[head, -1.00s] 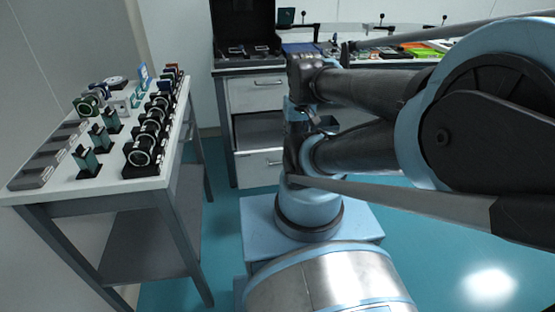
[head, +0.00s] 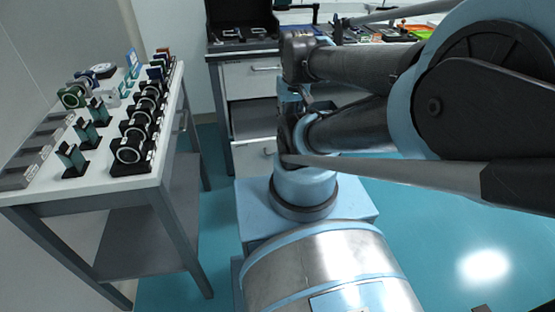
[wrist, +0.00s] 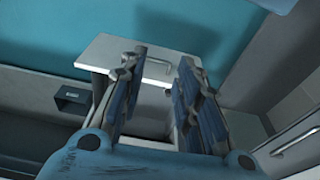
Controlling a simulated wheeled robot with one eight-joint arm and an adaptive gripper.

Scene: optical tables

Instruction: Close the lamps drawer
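A white drawer cabinet (head: 218,104) stands behind my arm in the head view. Between its closed top drawer (head: 250,78) and a lower white front with a handle (head: 254,155) is a grey open space, which looks like the inside of a pulled-out drawer. No label for lamps is readable. In the wrist view a white drawer front (wrist: 108,52) with a bar handle (wrist: 157,63) lies beyond my gripper (wrist: 160,62). The two fingers are apart with nothing between them. Contact with the drawer cannot be told. My arm hides the gripper in the head view.
A side table (head: 150,182) with several optic mounts stands at the left. An open black case (head: 240,15) sits on the cabinet's worktop. A small dark box (wrist: 70,97) shows left of the fingers in the wrist view. Teal floor (head: 455,215) is clear at the right.

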